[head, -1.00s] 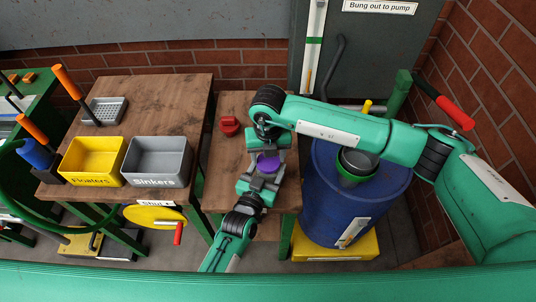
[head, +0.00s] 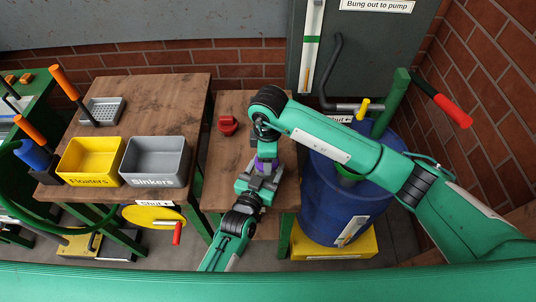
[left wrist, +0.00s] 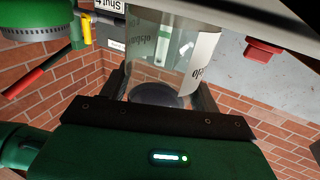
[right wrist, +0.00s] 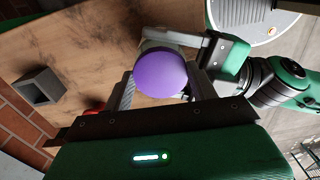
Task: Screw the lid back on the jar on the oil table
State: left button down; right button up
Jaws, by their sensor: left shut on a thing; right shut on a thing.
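The purple lid (head: 265,163) is at the top of the jar on the oil table (head: 230,175). My right gripper (head: 266,145) reaches down from above and is shut on the lid, which shows as a round purple disc between its fingers in the right wrist view (right wrist: 160,74). My left gripper (head: 262,180) is shut on the clear glass jar, whose body and printed label show in the left wrist view (left wrist: 172,45). The arms hide most of the jar in the head view. I cannot tell whether the lid's thread is engaged.
A red object (head: 228,125) lies at the back of the oil table. A blue drum (head: 345,205) stands to the right, under my right arm. A yellow bin (head: 90,185) and a grey bin (head: 155,184) sit on the left table. A yellow round plate (head: 155,216) hangs below.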

jog(key=shift+s+a+m, duration=0.15)
jog(key=shift+a+m, duration=0.1)
jog(key=shift+m, duration=0.85)
jog(key=shift+d+m, duration=0.15)
jog(key=shift+m, duration=0.95)
jog(key=o, duration=0.9)
jog(key=shift+o, duration=0.3)
